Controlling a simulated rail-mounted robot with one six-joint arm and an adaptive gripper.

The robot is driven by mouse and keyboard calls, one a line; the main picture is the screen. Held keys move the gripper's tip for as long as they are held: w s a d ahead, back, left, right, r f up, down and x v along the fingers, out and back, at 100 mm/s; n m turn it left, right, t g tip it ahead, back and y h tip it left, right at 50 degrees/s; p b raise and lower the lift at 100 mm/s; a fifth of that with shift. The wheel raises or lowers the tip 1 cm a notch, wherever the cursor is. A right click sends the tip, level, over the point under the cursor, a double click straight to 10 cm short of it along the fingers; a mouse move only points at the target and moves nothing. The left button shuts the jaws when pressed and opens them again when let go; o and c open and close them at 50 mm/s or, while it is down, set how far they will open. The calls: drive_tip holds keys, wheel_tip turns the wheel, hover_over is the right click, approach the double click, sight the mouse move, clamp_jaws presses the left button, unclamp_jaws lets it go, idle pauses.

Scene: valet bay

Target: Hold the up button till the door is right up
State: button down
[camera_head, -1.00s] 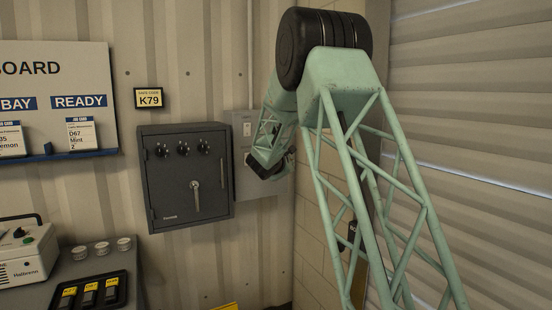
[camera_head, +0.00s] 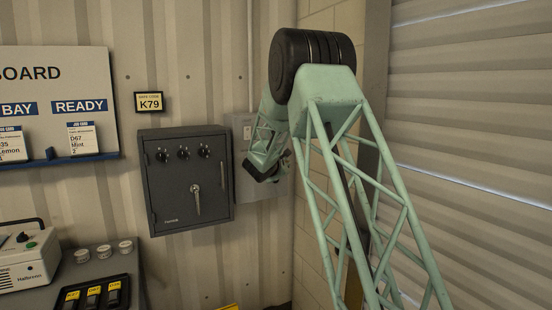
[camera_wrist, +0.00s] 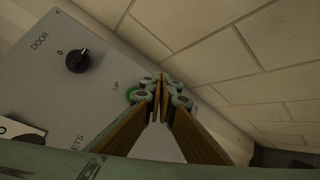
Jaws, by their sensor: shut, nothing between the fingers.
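A light grey control panel (camera_wrist: 62,98) fills the left of the wrist view, marked DOOR, UP and, partly hidden, a word ending in ETS. The up button (camera_wrist: 131,95) shows as a green edge beside the UP mark, mostly hidden by my fingertips. My gripper (camera_wrist: 161,86) is shut and empty, its tips over or beside this button; I cannot tell whether they press it. In the head view the panel (camera_head: 243,122) hangs right of the safe, with my arm in front. A slatted door (camera_head: 475,110) stands at the right; its lower edge is out of view.
A black knob (camera_wrist: 77,60) at 0 sits on the panel near DOOR. A block wall (camera_wrist: 245,60) lies close on the right. A dark safe (camera_head: 187,178) hangs left of the panel. A bench (camera_head: 110,265) with a key tray (camera_head: 97,291) stands lower left.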

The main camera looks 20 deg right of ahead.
drive_tip(key=shift+w+a+p, duration=0.2)
drive_tip(key=shift+w+p, duration=1.3)
drive_tip(key=shift+w, duration=1.2)
